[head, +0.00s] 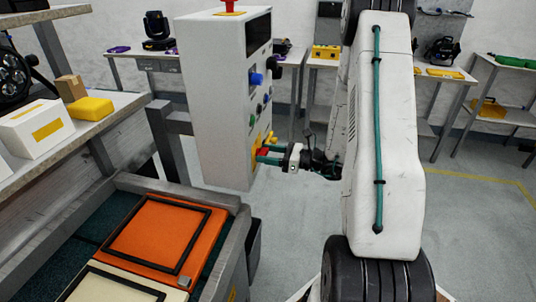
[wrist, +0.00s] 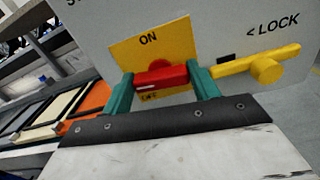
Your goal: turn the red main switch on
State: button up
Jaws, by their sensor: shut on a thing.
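The red main switch (wrist: 163,74) sits on a yellow plate (wrist: 185,42) marked ON above it and OFF below it, on the front of a pale control cabinet (head: 215,85). Its red handle lies roughly crosswise in the wrist view, between the two words. My gripper (wrist: 160,79) is shut on the handle, with one teal finger at each end of it. In the head view my gripper (head: 271,156) reaches the low part of the cabinet's front from the right. The fingers partly cover the switch there.
A yellow lever (wrist: 262,67) beside the word LOCK is close to the right finger. A blue knob (head: 256,78) and other controls are higher on the cabinet. A red button (head: 231,5) tops it. An orange panel (head: 165,237) lies at the lower left. Floor to the right is clear.

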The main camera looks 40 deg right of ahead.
jog(key=m, duration=0.4)
jog(key=shift+d, duration=0.1)
jog(key=m, duration=0.4)
jog(key=shift+w+f+m, duration=0.1)
jog(key=shift+m, duration=0.3)
jog(key=m, duration=0.4)
jog(key=shift+d, duration=0.1)
jog(key=shift+f+m, duration=0.15)
jog(key=shift+m, duration=1.65)
jog(key=o, duration=1)
jog(key=v, duration=0.7)
jog(key=shift+s+d, duration=0.25)
jog(key=shift+s, duration=0.1)
